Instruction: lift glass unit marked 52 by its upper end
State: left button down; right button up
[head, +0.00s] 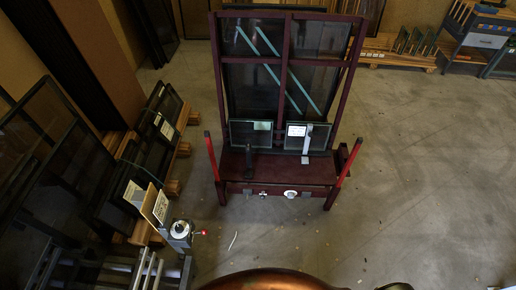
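A dark red tilting frame (283,60) stands upright in the middle of the head view. Two small dark glass units lean side by side on its lower ledge. The left unit (245,138) has a pale greenish label at its upper right. The right unit (321,135) has a white label at its upper left. The label print is too small to read, so I cannot tell which unit is marked 52. A dark upright piece stands before the left unit, and a light grey one before the right. Neither of my grippers is in view.
Red posts (212,156) (349,163) flank the frame's base (270,171). Dark panes (160,130) lean on wooden racks at left. A grey device with a red knob (181,230) stands at lower left. A workbench (484,38) is at upper right. The right floor (430,170) is clear.

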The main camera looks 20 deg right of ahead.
aim_at(260, 131)
jog(key=u, duration=0.1)
jog(key=k, duration=0.5)
jog(key=z, duration=1.15)
jog(key=i, duration=1.45)
jog(key=u, duration=0.75)
jog(key=i, duration=0.65)
jog(key=u, duration=0.8)
